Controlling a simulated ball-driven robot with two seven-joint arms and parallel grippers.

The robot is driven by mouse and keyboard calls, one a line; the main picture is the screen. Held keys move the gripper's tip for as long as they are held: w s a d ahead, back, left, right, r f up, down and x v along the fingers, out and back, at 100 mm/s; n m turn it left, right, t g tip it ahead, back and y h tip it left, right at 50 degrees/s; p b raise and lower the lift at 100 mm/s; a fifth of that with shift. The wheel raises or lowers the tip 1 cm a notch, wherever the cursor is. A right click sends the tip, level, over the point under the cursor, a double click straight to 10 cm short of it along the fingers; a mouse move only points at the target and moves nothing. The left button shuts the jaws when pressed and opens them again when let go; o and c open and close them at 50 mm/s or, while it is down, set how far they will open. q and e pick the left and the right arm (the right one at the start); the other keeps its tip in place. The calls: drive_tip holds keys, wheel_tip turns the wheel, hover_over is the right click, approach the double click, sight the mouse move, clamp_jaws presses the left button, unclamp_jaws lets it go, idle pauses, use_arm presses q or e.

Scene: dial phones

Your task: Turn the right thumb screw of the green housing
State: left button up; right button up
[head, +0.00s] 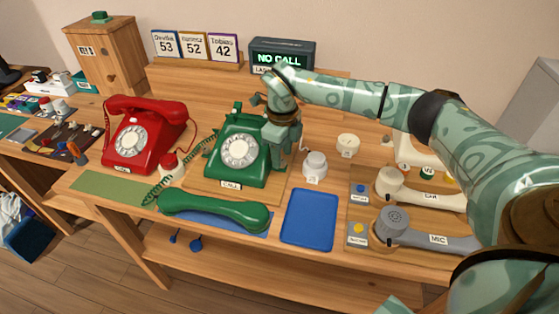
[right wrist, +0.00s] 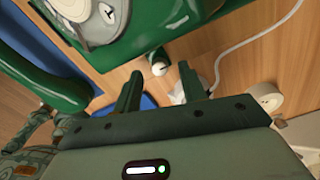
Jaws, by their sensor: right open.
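The green housing (head: 238,150) is a dial phone body standing on a wooden board, with its green handset (head: 214,212) lying off it in front. My right gripper (head: 279,166) is at the housing's right side, pointing down. In the right wrist view, the housing (right wrist: 140,25) fills the top. A small green knob with a pale end (right wrist: 157,62), which looks like the right thumb screw, sticks out beside it. My open right gripper (right wrist: 162,88) has a finger on either side of the knob's line, with the knob beyond the tips, apparently untouched. The screw is hidden in the head view.
A white round piece (head: 315,165) with a cable stands just right of the gripper. A blue tray (head: 309,218) lies in front. A red phone (head: 145,140) is at left. Grey (head: 395,225) and cream (head: 392,185) handsets lie at right.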

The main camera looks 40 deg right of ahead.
drive_tip(key=shift+f, duration=0.95)
clamp_jaws()
drive_tip(key=shift+r, duration=0.1)
